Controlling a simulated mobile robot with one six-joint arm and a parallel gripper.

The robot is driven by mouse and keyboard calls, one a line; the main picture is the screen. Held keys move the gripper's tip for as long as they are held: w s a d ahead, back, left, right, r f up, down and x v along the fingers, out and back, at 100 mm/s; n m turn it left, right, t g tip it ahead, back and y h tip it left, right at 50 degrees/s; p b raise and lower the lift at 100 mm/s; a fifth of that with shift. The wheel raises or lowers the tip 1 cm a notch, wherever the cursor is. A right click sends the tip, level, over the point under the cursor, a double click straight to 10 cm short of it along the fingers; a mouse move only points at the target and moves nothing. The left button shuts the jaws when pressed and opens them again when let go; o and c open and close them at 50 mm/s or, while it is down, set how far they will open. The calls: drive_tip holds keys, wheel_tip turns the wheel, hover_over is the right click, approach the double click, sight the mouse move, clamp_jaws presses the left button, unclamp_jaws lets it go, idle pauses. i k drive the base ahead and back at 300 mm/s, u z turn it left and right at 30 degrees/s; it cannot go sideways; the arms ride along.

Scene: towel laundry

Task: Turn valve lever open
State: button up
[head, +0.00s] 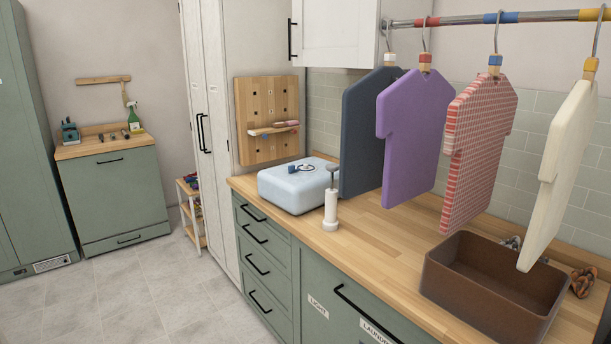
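No valve lever can be told for certain in the head view. Small metal fittings (513,243) show at the back of the brown sink (492,281), partly behind the hanging shirts; whether one is a lever is too small to tell. A pale blue box (298,187) on the wooden counter has a small blue and dark fitting (295,168) on top, whose shape and position I cannot make out. My gripper is not in view.
A white cylinder with a grey top (331,205) stands on the counter (390,236). Several shirt shapes, including a purple one (412,135), hang from a rail (460,19) over the counter. A brown knotted item (583,282) lies right of the sink. Tiled floor (150,295) is clear at left.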

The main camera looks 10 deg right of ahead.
sight(291, 169)
drive_tip(key=u, duration=0.35)
drive_tip(key=i, duration=0.9)
drive_tip(key=u, duration=0.95)
drive_tip(key=i, duration=0.55)
drive_tip(key=u, duration=0.3)
